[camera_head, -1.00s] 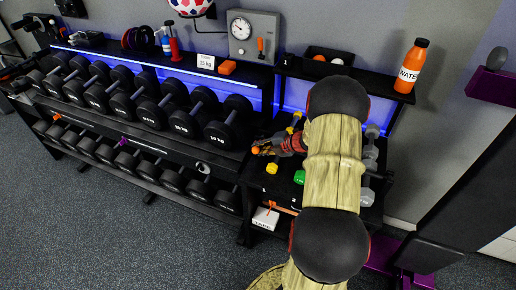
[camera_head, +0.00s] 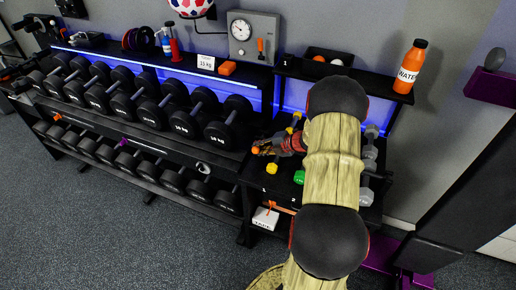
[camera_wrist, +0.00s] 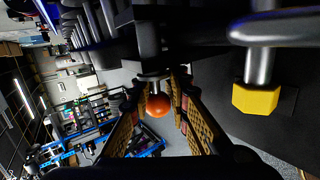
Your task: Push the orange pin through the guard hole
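The orange pin shows as a round orange knob (camera_wrist: 157,105) on a short metal shaft in the wrist view. The shaft meets a dark part of the rack above it; the guard hole cannot be made out there. My gripper (camera_wrist: 158,112) has its two padded fingers spread, one on each side of the knob, with gaps showing. In the head view my gripper (camera_head: 266,149) reaches left at the end of the dumbbell rack, and the orange knob (camera_head: 255,151) shows at its tip. My arm hides part of the shelf behind it.
Black dumbbells (camera_head: 184,123) fill the rack at left. A yellow dumbbell (camera_head: 271,168) and a green dumbbell (camera_head: 299,177) lie close to my gripper; a yellow hex end (camera_wrist: 256,99) is at right in the wrist view. An orange bottle (camera_head: 411,66) stands at back right. Floor at front left is clear.

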